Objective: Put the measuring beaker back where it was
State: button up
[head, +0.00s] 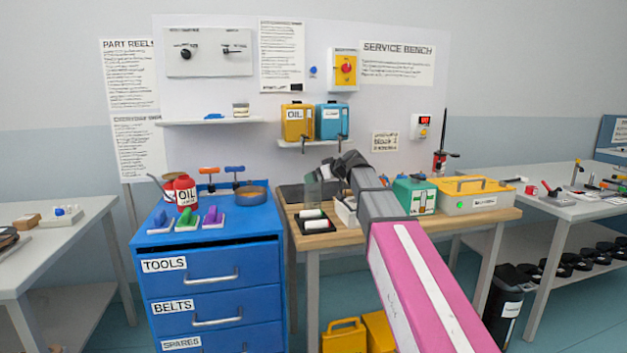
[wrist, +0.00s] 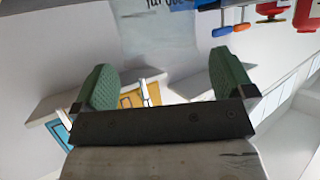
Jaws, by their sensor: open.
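The beaker cannot be made out there.
A black tray (head: 303,230) with white rolls and a white box (head: 345,211) crowd the bench's left part. A green box (head: 414,195) and yellow case (head: 476,197) stand right. The yellow oil drum (head: 297,122) and blue drum (head: 332,121) sit on a shelf above.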

jog(key=v, duration=0.8)
jog(key=shift+s, duration=0.2)
jog(key=shift+d+r, duration=0.1)
jog(key=shift+d, duration=0.1)
